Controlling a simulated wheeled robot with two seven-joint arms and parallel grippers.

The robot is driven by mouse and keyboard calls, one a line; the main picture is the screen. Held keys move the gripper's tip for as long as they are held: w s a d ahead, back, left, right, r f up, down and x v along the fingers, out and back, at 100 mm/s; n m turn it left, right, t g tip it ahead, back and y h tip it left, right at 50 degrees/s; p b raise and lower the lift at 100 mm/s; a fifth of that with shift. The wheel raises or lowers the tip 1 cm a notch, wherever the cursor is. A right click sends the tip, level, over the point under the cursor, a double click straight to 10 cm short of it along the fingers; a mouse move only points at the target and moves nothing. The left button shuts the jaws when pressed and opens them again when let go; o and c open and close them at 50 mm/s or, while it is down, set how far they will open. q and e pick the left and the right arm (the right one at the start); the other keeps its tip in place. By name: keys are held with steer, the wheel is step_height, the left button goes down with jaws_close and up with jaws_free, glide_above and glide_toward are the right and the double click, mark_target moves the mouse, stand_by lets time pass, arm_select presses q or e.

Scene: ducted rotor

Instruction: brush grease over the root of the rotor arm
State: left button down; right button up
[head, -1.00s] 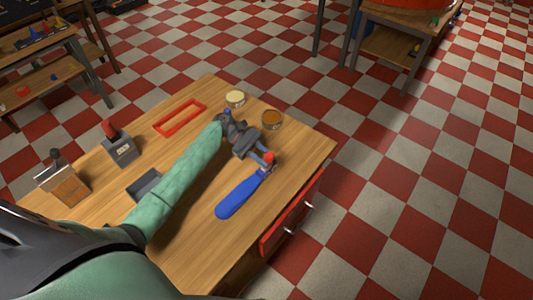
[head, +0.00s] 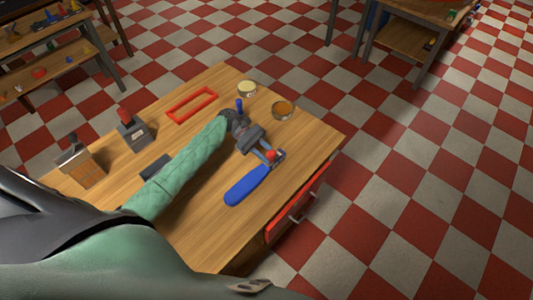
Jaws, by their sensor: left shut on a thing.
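The rotor arm (head: 247,185) is a blue paddle shape lying on the wooden table, its root towards the upper right. My left gripper (head: 263,148) reaches in over the table and is shut just above that root. It appears to hold the brush (head: 239,104), of which a short blue end stands up behind the gripper; the rest is mostly hidden. A small red-orange part (head: 271,155) shows at the root; I cannot tell whether it belongs to the brush or the rotor, or whether they touch. My right gripper is not in view.
Two open round tins, one pale (head: 247,89) and one orange-brown (head: 283,110), stand beyond the gripper. A red frame (head: 192,105), a grey block with a red knob (head: 136,133) and a wood-and-metal box (head: 81,166) stand left. A dark tray (head: 154,166) is partly behind my arm.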

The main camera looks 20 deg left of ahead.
arm_select(q)
steer(key=shift+w+d+r, duration=0.1)
steer(key=shift+w+d, duration=0.25)
steer(key=shift+w, duration=0.45)
steer(key=shift+w+d, duration=0.3)
steer(key=shift+w, duration=0.5)
steer(key=shift+w+d, duration=0.35)
steer(key=shift+w, duration=0.55)
steer(key=shift+w+d, duration=0.35)
steer(key=shift+w, duration=0.55)
steer(key=shift+r, duration=0.2)
step_height(320, 180, up, 6)
steer(key=p, duration=0.4)
steer(key=shift+s+f, duration=0.15)
steer(key=shift+r, duration=1.5)
